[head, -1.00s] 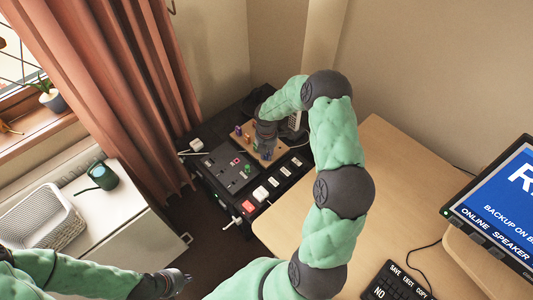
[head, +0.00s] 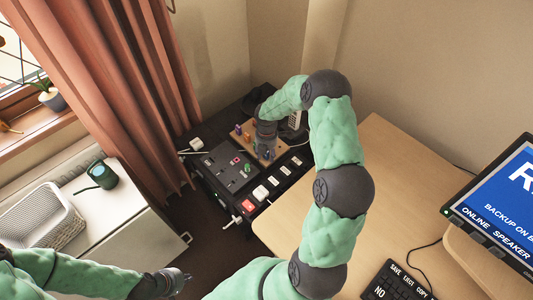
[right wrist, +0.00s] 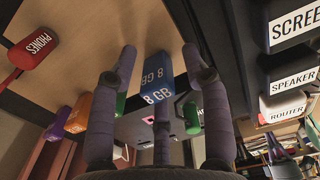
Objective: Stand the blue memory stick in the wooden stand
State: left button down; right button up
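The blue memory stick (right wrist: 158,75), marked 8 GB, shows in the right wrist view with its far end against the wooden stand (right wrist: 110,25). How deep it sits there is hidden. My right gripper (right wrist: 160,55) is around the stick, with a visible gap between it and the finger on each side; a third finger lies in front of it. In the head view the right gripper (head: 266,150) is low over the wooden stand (head: 240,132) and mostly hides the stick. My left gripper (head: 178,278) is empty at the lower left, away from the stand; its fingers look apart.
Orange (right wrist: 78,112), purple (right wrist: 57,125) and green (right wrist: 192,118) sticks are near the blue one. A red PHONES piece (right wrist: 35,50) is at the left. The stand is on a black unit (head: 225,165) with labelled switches. A desk (head: 380,150) lies to the right.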

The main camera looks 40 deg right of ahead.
jog(key=shift+r, duration=0.15)
notch_tip(320, 180, up, 12)
dwell(0.5)
